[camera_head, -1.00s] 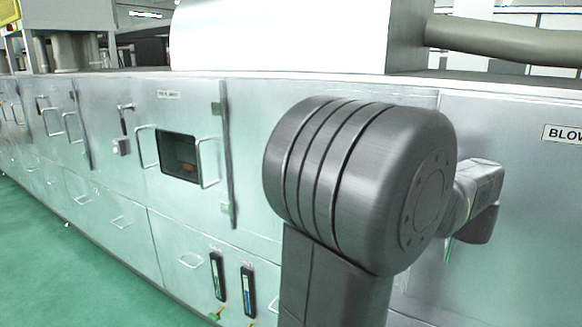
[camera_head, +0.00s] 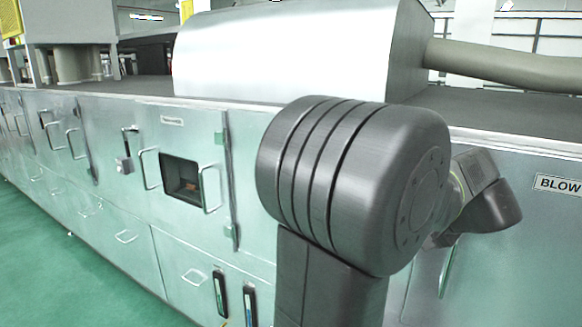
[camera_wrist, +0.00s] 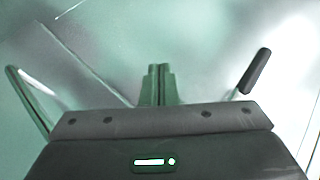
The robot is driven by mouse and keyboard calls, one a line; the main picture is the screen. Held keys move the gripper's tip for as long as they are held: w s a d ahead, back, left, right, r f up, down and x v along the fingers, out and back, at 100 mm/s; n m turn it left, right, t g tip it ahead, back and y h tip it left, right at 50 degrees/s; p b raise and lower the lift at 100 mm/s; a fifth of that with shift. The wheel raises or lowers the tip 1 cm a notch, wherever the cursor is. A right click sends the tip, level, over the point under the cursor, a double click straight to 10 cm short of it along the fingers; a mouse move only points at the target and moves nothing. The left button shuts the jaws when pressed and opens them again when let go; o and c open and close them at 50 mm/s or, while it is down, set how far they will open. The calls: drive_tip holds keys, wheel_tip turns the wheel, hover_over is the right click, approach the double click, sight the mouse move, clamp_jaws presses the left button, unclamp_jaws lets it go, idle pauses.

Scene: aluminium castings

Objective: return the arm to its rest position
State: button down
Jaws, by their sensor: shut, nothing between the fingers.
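My arm fills the centre and right of the head view, with a large dark grey joint (camera_head: 350,185) in front of the machine and a bent wrist part (camera_head: 485,195) to its right. My gripper does not show clearly in the head view. In the wrist view my gripper (camera_wrist: 158,75) shows its two fingers together, with nothing between them. Behind the fingers is a blurred pale green metal surface; I cannot tell its distance.
A long metal machine (camera_head: 90,150) with doors and handles runs across the view. One door has a dark window (camera_head: 182,178). A silver hood (camera_head: 290,50) and a thick pipe (camera_head: 500,65) are on top. Green floor (camera_head: 60,260) lies open at lower left.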

drive_tip(key=shift+s+d+h+p, duration=0.2)
drive_tip(key=shift+d+h+p, duration=0.1)
drive_tip(key=shift+h, duration=0.1)
drive_tip(key=shift+a+f, duration=0.1)
